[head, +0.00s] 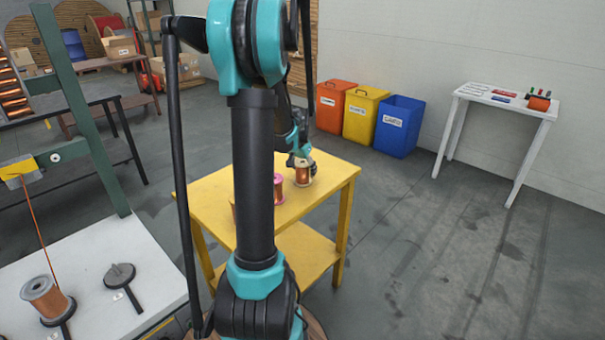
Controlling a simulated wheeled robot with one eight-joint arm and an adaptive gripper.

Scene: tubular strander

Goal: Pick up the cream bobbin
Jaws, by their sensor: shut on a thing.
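The cream bobbin (305,177), wound with copper wire, stands upright at the right part of the yellow table (333,188). My gripper (301,160) is above it and shut on its top. Whether the bobbin touches the table or hangs just over it I cannot tell. A pink-flanged bobbin (279,188) stands just left of it, partly hidden behind my arm. Another copper-coloured bobbin shows only a sliver at the left of my arm.
A white bench (100,262) at the left holds a copper bobbin (46,298) on a stand. Orange (330,106), yellow (361,118) and blue (396,128) bins stand by the wall. A white side table (500,100) is at the right. The floor between is clear.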

